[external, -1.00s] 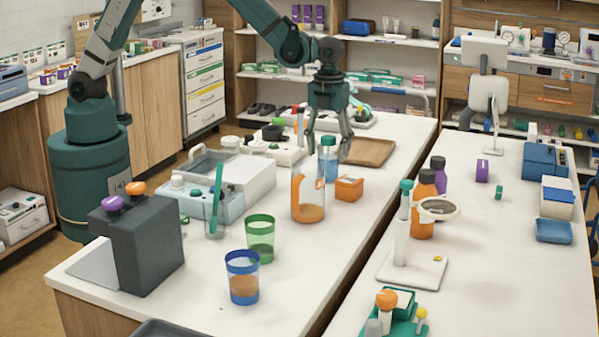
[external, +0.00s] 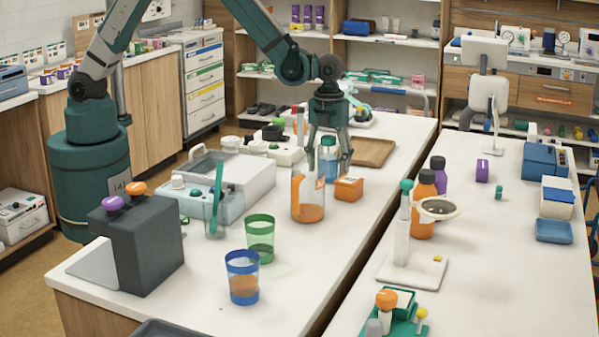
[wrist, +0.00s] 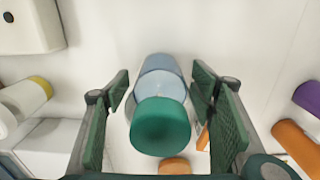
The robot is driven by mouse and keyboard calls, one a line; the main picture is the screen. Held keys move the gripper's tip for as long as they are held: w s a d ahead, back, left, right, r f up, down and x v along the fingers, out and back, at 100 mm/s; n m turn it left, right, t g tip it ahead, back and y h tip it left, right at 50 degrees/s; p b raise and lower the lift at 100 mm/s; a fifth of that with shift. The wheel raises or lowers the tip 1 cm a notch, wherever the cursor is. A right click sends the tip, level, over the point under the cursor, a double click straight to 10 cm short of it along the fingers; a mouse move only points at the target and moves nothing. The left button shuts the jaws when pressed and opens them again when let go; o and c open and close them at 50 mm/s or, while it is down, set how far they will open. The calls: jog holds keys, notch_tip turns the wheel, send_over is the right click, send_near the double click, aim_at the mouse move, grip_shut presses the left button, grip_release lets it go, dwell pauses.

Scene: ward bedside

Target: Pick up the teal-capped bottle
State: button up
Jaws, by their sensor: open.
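The teal-capped bottle (external: 328,158) is blue and see-through, and stands upright on the white counter. In the wrist view its round teal cap (wrist: 160,126) faces the camera, with the blue body behind it. My gripper (external: 329,170) is open and points down, with one finger on each side of the bottle. In the wrist view the bottle sits between the two green finger pads of my gripper (wrist: 161,92), with a gap visible on the left side; contact on the right cannot be told.
A white-and-grey device (external: 240,172) stands to the left. Green and blue cups stand nearer the camera.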

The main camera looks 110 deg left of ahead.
aim_at(328, 137)
dwell(0.4)
jog(key=c, duration=1.1)
jog(key=shift+r, duration=0.2)
jog(key=shift+r, duration=4.85)
